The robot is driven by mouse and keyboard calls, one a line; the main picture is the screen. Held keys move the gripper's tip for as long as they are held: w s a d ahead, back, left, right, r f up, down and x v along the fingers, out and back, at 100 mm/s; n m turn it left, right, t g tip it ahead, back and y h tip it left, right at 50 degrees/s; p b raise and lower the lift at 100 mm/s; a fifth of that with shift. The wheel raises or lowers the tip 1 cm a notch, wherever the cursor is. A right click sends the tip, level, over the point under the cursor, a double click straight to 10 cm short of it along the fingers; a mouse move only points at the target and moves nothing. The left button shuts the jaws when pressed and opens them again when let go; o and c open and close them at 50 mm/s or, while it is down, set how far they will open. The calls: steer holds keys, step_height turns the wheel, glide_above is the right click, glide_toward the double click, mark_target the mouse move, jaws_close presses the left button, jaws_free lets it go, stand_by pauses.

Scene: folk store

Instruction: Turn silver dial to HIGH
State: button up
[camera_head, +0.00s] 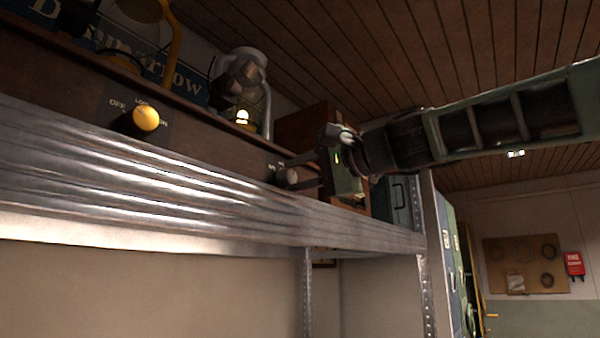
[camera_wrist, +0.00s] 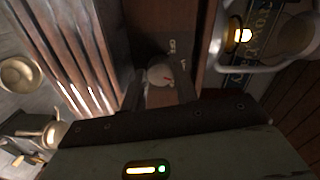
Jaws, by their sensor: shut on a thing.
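The silver dial (camera_wrist: 160,75) is a round pale knob with a small red mark, set on the dark wooden face above the metal shelf edge. In the head view the dial (camera_head: 287,177) is partly covered by my gripper's fingers. My gripper (camera_head: 297,172) comes in from the right and is shut on the dial. In the wrist view, my two dark fingers (camera_wrist: 158,92) lie on either side of it. Small lettering shows beside the dial, including what looks like OFF; the setting is too small to read.
A yellow knob (camera_head: 146,118) with an OFF label is on the same wooden face to the left. A lit lantern (camera_head: 240,85) stands behind. The ribbed metal shelf edge (camera_head: 150,165) runs just below the dial. A wooden box (camera_head: 305,125) is behind my gripper.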

steer(key=m, duration=0.4)
steer(key=shift+w+d+p, duration=0.1)
steer(key=shift+p, duration=0.25)
steer(key=shift+m, duration=1.5)
steer(key=shift+p, duration=0.3)
steer(key=o, duration=1)
